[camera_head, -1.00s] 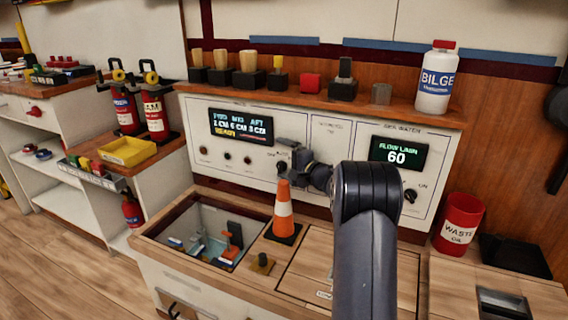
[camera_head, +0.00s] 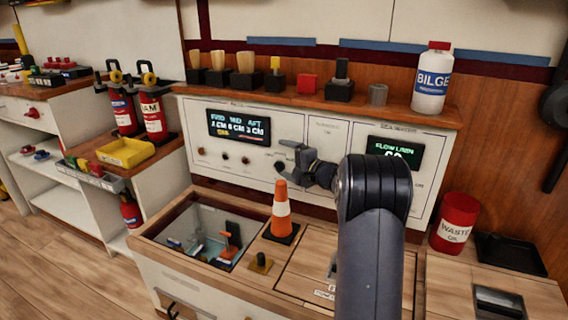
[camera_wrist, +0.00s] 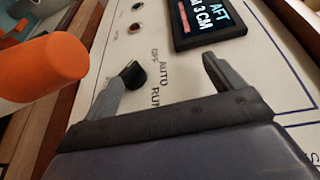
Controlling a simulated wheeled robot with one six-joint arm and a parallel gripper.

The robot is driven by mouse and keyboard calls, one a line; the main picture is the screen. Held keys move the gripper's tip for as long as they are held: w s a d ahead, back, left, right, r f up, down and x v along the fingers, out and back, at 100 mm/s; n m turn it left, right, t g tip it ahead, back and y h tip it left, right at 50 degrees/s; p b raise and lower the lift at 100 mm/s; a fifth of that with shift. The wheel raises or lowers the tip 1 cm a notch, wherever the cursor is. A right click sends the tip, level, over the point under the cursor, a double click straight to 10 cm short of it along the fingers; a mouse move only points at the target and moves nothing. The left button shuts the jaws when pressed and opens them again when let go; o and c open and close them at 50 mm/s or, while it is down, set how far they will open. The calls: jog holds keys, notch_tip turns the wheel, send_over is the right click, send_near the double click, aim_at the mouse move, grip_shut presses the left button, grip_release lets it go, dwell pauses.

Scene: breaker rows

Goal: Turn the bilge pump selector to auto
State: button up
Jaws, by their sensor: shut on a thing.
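The bilge pump selector is a small black knob (camera_wrist: 134,75) on the white panel (camera_head: 275,128); the wrist view shows OFF, AUTO and RUN lettering around it. Its pointing direction is hard to read. My gripper (camera_wrist: 168,66) is at the panel with its two fingers standing well apart. The knob lies against or just beside the left fingertip in the wrist view; the right finger is clear of it. My gripper also shows in the head view (camera_head: 282,154), fingers spread, in front of the knob. I cannot tell whether the left fingertip presses on the knob.
An orange cone (camera_head: 281,207) stands on the counter just below my gripper and looms at the left of the wrist view (camera_wrist: 45,66). An open bin (camera_head: 165,240) is to its left. The shelf above holds several items and a BILGE bottle (camera_head: 433,80).

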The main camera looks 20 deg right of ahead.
jog(key=shift+s+d+r, duration=0.1)
jog(key=shift+s+r, duration=0.25)
jog(key=shift+r, duration=0.3)
jog(key=c, duration=0.4)
jog(key=shift+s+d+f+b, duration=0.1)
jog(key=shift+s+d+b, duration=0.2)
jog(key=shift+s, duration=0.25)
jog(key=shift+r+b+v, duration=0.15)
jog(key=shift+b+v, duration=0.45)
jog(key=shift+v, duration=1.45)
jog(key=shift+r+b+v, duration=0.15)
jog(key=shift+b+v, duration=0.45)
jog(key=shift+v, duration=1.4)
